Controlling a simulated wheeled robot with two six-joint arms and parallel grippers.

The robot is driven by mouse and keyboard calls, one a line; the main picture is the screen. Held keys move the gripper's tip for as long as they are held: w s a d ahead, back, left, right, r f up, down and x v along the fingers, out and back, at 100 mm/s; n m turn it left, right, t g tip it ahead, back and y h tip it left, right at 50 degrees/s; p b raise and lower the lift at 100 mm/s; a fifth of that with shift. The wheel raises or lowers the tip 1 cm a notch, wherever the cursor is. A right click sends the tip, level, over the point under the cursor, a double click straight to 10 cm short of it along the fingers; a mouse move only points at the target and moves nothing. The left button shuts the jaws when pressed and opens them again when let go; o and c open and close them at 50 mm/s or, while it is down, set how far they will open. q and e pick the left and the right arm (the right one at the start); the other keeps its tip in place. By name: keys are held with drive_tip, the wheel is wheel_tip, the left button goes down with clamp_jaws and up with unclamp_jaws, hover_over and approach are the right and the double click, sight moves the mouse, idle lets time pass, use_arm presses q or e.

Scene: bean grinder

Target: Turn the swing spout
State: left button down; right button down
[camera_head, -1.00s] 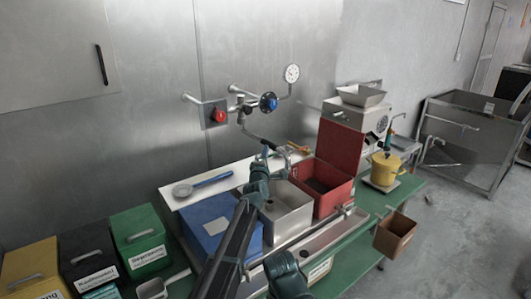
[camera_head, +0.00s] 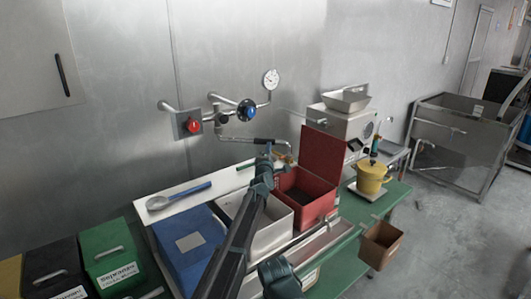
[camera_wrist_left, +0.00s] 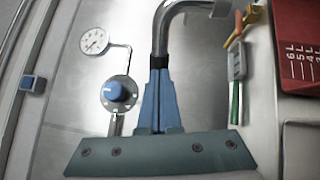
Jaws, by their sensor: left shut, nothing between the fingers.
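The swing spout (camera_head: 250,139) is a metal pipe below the blue valve knob (camera_head: 247,110) on the steel wall. It runs to the right, roughly along the wall, with its end bending down behind the white and red bins. My left gripper (camera_head: 267,147) is at the spout's outer part. In the left wrist view my left gripper (camera_wrist_left: 158,72) has its blue fingers together with nothing between them. The curved spout (camera_wrist_left: 176,14) and its black end collar lie right at the fingertips; I cannot tell whether they touch.
A blue box (camera_head: 189,247), white bin (camera_head: 277,226) and open red bin (camera_head: 311,212) stand below. A red button (camera_head: 193,126) and gauge (camera_head: 271,79) are on the wall. A grinder (camera_head: 342,121) and yellow pot (camera_head: 371,180) stand to the right.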

use_arm(q)
drive_tip(key=shift+w+d, duration=0.25)
drive_tip(key=shift+w, duration=0.4)
